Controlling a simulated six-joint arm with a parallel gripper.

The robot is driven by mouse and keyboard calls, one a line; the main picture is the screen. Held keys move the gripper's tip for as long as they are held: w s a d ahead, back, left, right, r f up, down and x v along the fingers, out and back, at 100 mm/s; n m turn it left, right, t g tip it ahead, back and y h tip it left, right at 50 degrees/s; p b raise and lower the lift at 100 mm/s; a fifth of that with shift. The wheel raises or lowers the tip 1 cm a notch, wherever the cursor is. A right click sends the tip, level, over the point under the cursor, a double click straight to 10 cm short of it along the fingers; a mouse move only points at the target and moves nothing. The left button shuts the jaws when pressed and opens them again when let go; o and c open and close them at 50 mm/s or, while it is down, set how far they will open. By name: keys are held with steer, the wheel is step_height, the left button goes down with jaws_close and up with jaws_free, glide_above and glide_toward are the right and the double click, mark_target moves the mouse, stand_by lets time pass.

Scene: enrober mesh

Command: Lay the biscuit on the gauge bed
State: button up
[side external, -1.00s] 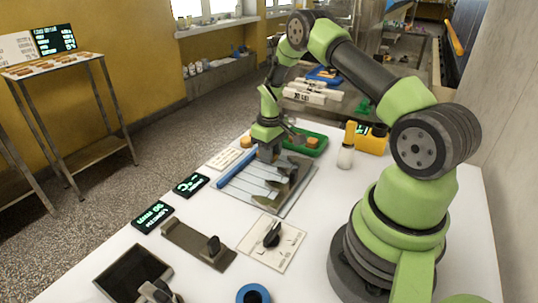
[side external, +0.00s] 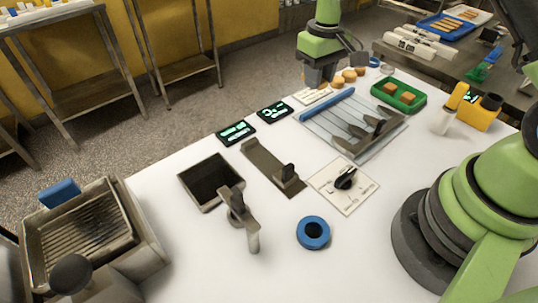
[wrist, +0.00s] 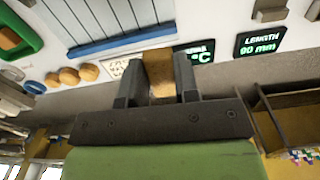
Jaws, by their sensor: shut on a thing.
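My gripper (side external: 318,82) is at the far table edge, just past a small white card. In the wrist view my gripper (wrist: 157,88) is shut on a tan-brown biscuit (wrist: 158,72), its outer part hidden between the fingers. In the side view the held biscuit cannot be made out. A long grey-brown bed with a black slider, apparently the gauge bed (side external: 259,157), lies mid-table, well apart from my gripper. Round golden biscuits (side external: 349,76) sit beside my gripper; they also show in the wrist view (wrist: 69,76).
A slatted plate (side external: 350,128) with a blue bar and dark curved pieces lies nearby. Two dark displays (side external: 237,132) stand along the edge; one reads length 90 mm in the wrist view (wrist: 259,42). A green tray (side external: 399,96) holds brown blocks. A dark square pan (side external: 210,182) lies nearer.

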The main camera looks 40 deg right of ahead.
steer(key=s+a, duration=0.3)
steer(key=a, duration=1.3)
glide_above(269, 164)
steer(key=shift+n, duration=0.4)
step_height(269, 164, down, 5)
steer(key=shift+s+r, duration=0.1)
steer(key=shift+f, duration=2.5)
steer(key=shift+f, duration=0.1)
steer(key=o, duration=0.7)
steer(key=shift+o, duration=0.2)
step_height(269, 164, up, 12)
steer(key=shift+r, duration=0.2)
